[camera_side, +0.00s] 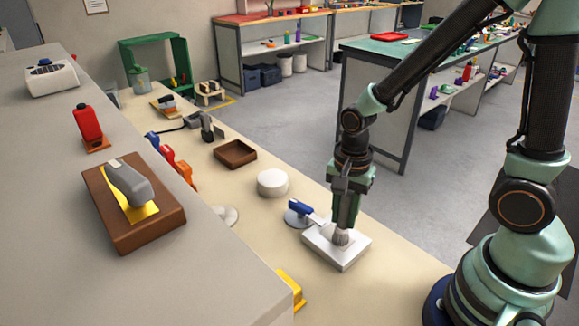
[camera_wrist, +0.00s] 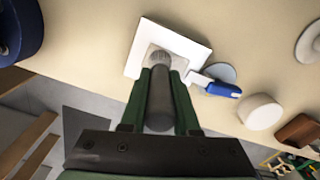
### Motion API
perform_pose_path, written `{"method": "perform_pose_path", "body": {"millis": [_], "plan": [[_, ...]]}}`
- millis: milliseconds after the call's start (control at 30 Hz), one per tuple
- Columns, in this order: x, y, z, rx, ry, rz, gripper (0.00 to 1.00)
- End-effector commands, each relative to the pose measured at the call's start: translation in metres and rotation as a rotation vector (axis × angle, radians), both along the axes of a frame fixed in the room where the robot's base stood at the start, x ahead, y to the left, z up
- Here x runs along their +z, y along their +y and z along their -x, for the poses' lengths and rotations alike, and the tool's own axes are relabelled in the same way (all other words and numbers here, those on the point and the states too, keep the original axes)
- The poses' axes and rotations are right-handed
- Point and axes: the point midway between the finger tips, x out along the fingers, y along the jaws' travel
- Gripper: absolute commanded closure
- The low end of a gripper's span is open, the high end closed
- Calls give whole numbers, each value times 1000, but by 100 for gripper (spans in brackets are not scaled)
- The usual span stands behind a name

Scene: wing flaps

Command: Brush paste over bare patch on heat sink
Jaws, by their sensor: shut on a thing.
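My gripper (camera_side: 345,212) is shut on a brush and points down over the white square heat sink (camera_side: 345,261). The brush's pale bristles (camera_side: 340,237) are at the top face of the heat sink; contact cannot be told for certain. In the wrist view the dark brush handle (camera_wrist: 160,100) lies between my green fingers (camera_wrist: 160,74). The heat sink (camera_wrist: 189,46) shows there with a greyish patch (camera_wrist: 178,64) around the bristle tip. The brush and fingers hide part of that patch.
A blue-handled spatula (camera_side: 301,208) rests on a round grey disc beside the heat sink, close to my gripper. A white cylinder (camera_side: 272,183) and a brown tray (camera_side: 235,155) stand farther along the bench. A raised grey counter (camera_side: 215,275) borders the left.

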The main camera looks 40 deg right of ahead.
Motion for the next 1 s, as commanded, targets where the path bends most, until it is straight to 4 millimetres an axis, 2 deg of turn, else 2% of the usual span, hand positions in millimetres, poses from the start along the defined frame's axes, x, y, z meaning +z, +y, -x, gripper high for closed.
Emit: {"method": "perform_pose_path", "body": {"millis": [233,700,1000], "plan": [[-1,0,-4,0,-2,-1,100],[1,0,19,0,0,0,100],[0,0,6,0,-1,0,100]]}}
